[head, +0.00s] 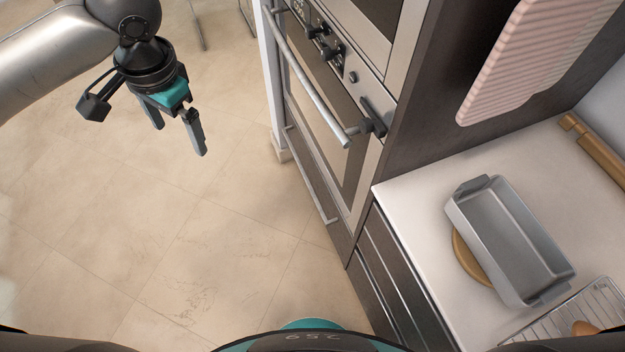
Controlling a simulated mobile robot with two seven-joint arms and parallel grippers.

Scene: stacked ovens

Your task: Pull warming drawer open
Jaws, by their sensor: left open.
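The warming drawer (312,178) is the dark front low in the oven column, below the oven door. It looks shut. Its thin bar handle (309,176) runs along its upper part. My left gripper (177,138) hangs over the floor at the upper left, open and empty, with its fingers pointing down. It is well to the left of the drawer and apart from its handle. My right gripper is not in view.
The oven door handle (306,80) sticks out above the drawer. A counter (412,200) at the right holds a grey baking pan (515,240) and a wire rack (572,322). The tiled floor (190,235) left of the ovens is clear.

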